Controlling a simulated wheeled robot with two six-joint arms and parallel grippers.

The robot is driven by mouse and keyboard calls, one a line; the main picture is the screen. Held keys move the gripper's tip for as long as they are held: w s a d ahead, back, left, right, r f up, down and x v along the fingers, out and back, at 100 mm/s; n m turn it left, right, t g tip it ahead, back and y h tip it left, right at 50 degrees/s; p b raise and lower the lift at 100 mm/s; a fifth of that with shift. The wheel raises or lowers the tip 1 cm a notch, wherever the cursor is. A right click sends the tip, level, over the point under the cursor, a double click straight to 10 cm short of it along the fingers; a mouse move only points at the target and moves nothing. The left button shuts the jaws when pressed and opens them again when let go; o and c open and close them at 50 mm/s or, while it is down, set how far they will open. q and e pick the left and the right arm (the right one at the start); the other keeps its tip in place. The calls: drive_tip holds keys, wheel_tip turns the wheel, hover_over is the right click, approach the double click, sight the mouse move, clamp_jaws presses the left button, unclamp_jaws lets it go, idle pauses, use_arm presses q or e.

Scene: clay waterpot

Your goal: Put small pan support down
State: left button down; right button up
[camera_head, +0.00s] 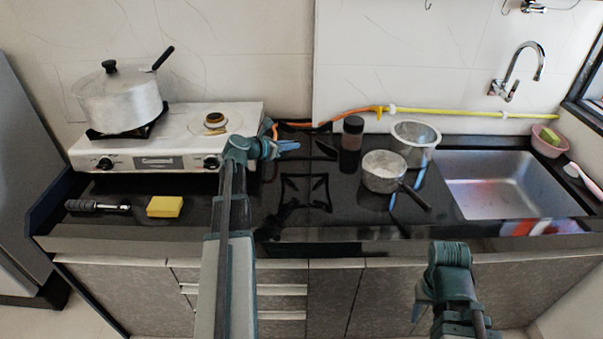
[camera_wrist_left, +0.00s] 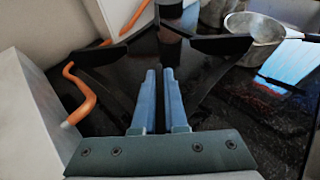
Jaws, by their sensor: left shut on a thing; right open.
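My left gripper (camera_head: 288,146) is shut on the small black pan support (camera_head: 326,149), just right of the white stove (camera_head: 185,148). In the left wrist view, the pan support's dark arms (camera_wrist_left: 222,45) spread to both sides beyond the blue fingertips (camera_wrist_left: 160,75). Its height above the counter is hard to judge against the black surface. The stove's right burner (camera_head: 215,121) is bare, with its brass cap showing. The left burner carries a large lidded pot (camera_head: 118,98). My right gripper (camera_head: 422,300) is open and empty in front of the cabinets; its fingertips are partly hidden.
A dark cross-like shape (camera_head: 305,192) shows on the glossy counter; I cannot tell whether it is a support or reflection. An orange hose (camera_wrist_left: 80,92) runs beside the stove. A jar (camera_head: 352,134), saucepan (camera_head: 383,171) and metal pot (camera_head: 415,143) stand right, before the sink (camera_head: 505,184).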

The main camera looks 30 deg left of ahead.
use_arm(q)
drive_tip(key=b, duration=0.6)
hover_over(291, 177)
drive_tip(key=shift+d+f, duration=0.1)
drive_tip(key=shift+f, duration=2.95)
drive_tip(key=shift+s, duration=0.1)
wheel_tip(291, 177, down, 4)
drive_tip(key=b, duration=0.3)
drive_tip(key=shift+r+b, duration=0.2)
drive_tip(key=shift+b, duration=0.15)
drive_tip(key=shift+f, duration=0.1)
drive_tip(key=shift+f+b, duration=0.4)
drive_tip(key=shift+b, duration=0.1)
drive_tip(key=c, duration=1)
unclamp_jaws()
drive_tip(key=shift+r, duration=0.1)
drive_tip(key=shift+o, duration=0.2)
